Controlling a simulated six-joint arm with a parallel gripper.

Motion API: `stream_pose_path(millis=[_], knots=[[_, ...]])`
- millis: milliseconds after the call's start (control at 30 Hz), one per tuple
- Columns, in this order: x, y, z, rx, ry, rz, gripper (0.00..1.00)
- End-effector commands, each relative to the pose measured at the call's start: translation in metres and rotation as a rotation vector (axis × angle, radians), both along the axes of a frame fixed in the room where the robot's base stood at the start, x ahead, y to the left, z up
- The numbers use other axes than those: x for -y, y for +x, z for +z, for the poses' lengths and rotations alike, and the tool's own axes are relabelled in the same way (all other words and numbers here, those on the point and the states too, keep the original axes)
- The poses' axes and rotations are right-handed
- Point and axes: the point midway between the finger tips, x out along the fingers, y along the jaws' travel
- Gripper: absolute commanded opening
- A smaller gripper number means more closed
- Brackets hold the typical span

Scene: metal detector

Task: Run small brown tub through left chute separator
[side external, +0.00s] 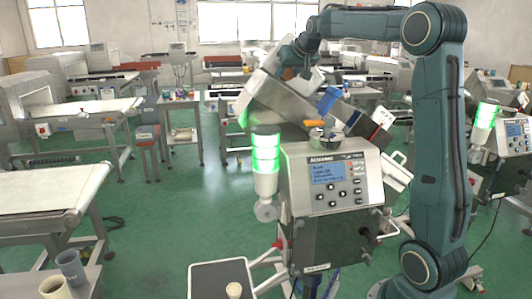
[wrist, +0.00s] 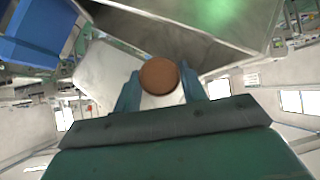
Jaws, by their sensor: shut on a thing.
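In the side view my gripper (side external: 290,68) is at the raised upper end of the sloping metal chute (side external: 290,100) of the left chute separator; the tub cannot be made out clearly there. The separator has a control box with a blue screen (side external: 327,172) and a lit green lamp stack (side external: 265,158). In the wrist view the chute's metal walls (wrist: 175,38) lie just beyond the tub.
A second separator (side external: 512,135) with a green lamp stands at the right. A tray (side external: 205,280) with a small cream item (side external: 234,290) is at the bottom. Two cups (side external: 70,266) stand at the lower left. Conveyor tables fill the background.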

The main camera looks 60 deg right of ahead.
Motion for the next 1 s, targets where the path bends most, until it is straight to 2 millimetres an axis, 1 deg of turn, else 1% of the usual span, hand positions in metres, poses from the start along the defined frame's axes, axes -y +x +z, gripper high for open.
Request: stream_pose_path(millis=[33,67,133,167,200,467,667,867,1000], knots=[[0.0,0.0,0.0,0.0,0.0,0.0,0.2],[0.0,0.0,0.0,0.0,0.0,0.0,0.43],[0.0,0.0,0.0,0.0,0.0,0.0,0.57],[0.0,0.0,0.0,0.0,0.0,0.0,0.63],[0.0,0.0,0.0,0.0,0.0,0.0,0.67],[0.0,0.0,0.0,0.0,0.0,0.0,0.67],[-0.002,-0.003,0.004,0.0,0.0,0.0,0.67],[-0.01,-0.014,0.015,0.002,-0.001,0.0,0.67],[-0.02,-0.027,0.028,0.002,-0.002,0.0,0.67]])
